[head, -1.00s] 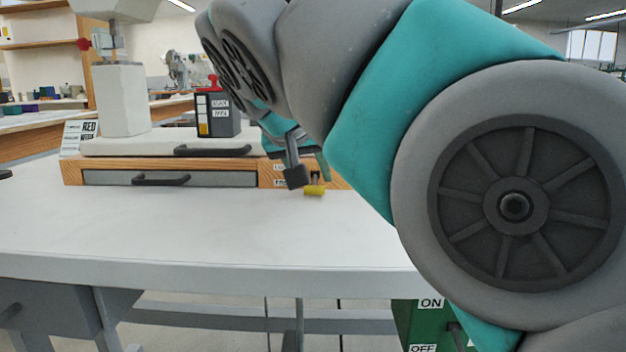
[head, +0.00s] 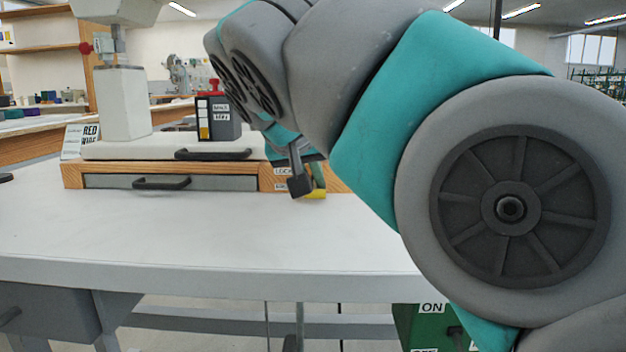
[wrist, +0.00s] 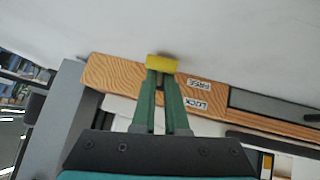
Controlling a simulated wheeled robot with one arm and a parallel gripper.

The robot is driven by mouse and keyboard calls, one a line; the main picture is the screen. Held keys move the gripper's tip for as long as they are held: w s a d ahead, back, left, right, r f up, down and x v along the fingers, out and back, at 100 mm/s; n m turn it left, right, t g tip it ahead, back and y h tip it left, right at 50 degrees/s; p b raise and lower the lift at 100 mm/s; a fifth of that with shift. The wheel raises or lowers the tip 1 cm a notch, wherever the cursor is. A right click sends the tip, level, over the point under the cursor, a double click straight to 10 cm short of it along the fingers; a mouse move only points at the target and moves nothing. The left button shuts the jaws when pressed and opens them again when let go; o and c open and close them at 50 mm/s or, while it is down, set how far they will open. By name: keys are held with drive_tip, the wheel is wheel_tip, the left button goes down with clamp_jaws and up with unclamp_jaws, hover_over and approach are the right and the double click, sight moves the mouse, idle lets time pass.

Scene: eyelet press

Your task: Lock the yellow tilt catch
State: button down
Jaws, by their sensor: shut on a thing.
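The yellow tilt catch (wrist: 161,63) shows in the wrist view between and just beyond my fingertips, at the front edge of the wooden base. In the head view the catch (head: 319,193) is partly hidden behind a dark fingertip. My gripper (wrist: 161,76) is shut on the catch with its two green fingers. In the head view my gripper (head: 305,186) is at the right end of the base front. A LOCK label (wrist: 195,102) and a FREE label (wrist: 199,85) sit beside the catch, FREE nearer the base's outer edge.
The wooden base (head: 70,174) carries a grey drawer with a black handle (head: 161,183), and another black handle (head: 213,154) above it. A dark box with a red top (head: 220,120) and a white press column (head: 122,105) stand behind. The white tabletop (head: 180,225) in front is clear.

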drive_tip(key=shift+r+p, duration=0.15)
drive_tip(key=shift+p, duration=0.3)
drive_tip(key=r+g+p, duration=0.1)
drive_tip(key=g+p, duration=0.1)
drive_tip(key=p, duration=0.3)
drive_tip(key=shift+w+r, duration=0.15)
drive_tip(key=shift+w, duration=0.05)
drive_tip(key=g+p, duration=0.1)
drive_tip(key=p, duration=0.1)
drive_tip(key=g+p, duration=0.1)
drive_tip(key=p, duration=0.1)
drive_tip(key=shift+w+r+g+p, duration=0.2)
drive_tip(key=shift+g+p, duration=0.1)
drive_tip(key=shift+p, duration=0.05)
drive_tip(key=shift+f+n+g+p, duration=0.15)
drive_tip(key=shift+n+g+p, duration=0.2)
drive_tip(key=shift+p, duration=0.35)
drive_tip(key=c, duration=0.9)
unclamp_jaws()
drive_tip(key=shift+c, duration=0.2)
